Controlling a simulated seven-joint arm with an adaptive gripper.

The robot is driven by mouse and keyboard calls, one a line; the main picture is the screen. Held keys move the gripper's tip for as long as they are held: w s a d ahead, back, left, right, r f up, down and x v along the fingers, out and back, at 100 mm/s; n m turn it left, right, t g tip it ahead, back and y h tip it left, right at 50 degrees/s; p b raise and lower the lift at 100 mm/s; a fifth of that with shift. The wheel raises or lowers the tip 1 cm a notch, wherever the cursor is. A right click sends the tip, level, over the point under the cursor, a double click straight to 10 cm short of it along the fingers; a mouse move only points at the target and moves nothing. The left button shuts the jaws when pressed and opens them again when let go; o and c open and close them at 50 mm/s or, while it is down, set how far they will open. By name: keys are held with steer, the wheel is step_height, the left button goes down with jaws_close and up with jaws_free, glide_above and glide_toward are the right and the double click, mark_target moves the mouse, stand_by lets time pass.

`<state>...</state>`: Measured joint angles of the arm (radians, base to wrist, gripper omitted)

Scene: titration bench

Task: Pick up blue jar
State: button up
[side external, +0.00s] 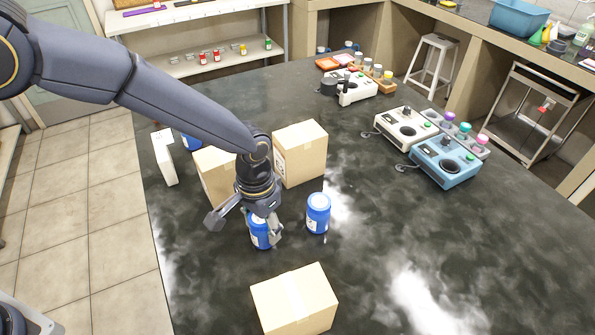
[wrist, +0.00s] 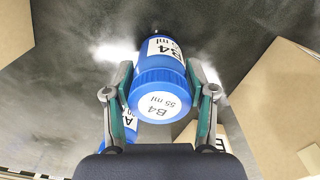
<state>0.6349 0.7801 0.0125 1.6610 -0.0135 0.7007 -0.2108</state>
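A blue jar (side external: 259,233) with a white label stands on the dark bench, partly covered by my gripper (side external: 245,228). My gripper is open, its fingers spread around the jar's upper part. In the wrist view the jar (wrist: 158,84) reads "B4" and "55 ml" on its lid and lies between the two green-padded fingers (wrist: 160,66), with no clear grip on it. A second blue jar (side external: 318,212) stands upright close by on the right. Another blue jar, its label starting with "A" (wrist: 130,122), is partly hidden in the wrist view.
Cardboard boxes stand behind my gripper (side external: 301,152) and in front of it (side external: 295,302). Another box (side external: 213,172) and a blue jar (side external: 190,142) are at the back left, beside a white panel (side external: 164,158). Instruments (side external: 445,160) stand at the right; the bench between is clear.

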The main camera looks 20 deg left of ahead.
steer(key=c, duration=0.7)
